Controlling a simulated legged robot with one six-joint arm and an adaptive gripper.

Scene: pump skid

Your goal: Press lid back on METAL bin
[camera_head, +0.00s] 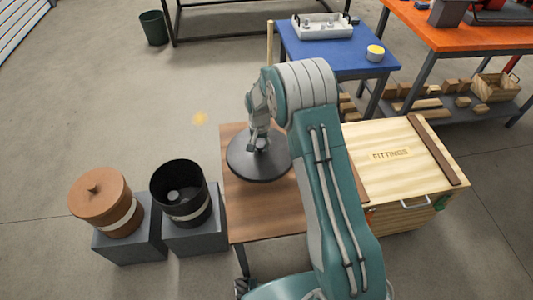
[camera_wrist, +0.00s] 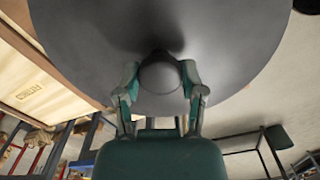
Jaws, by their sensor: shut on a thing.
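A dark grey round lid (camera_head: 258,168) is at the far end of the brown wooden table; I cannot tell whether it rests on the top or hangs just above it. My gripper (camera_head: 262,144) is over the lid's middle, pointing down. In the wrist view the two fingers of my gripper (camera_wrist: 160,80) are shut on the lid's round knob (camera_wrist: 160,72), and the lid's grey face (camera_wrist: 230,40) fills the top. The black metal bin (camera_head: 182,212) stands open left of the table on a grey block, with a pale band and something small and grey inside.
A terracotta bin (camera_head: 115,222) with its own knobbed lid stands left of the black bin on another grey block (camera_head: 130,243). A wooden FITTINGS crate (camera_head: 390,155) is right of the table (camera_head: 260,222). A blue table (camera_head: 330,60) is behind.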

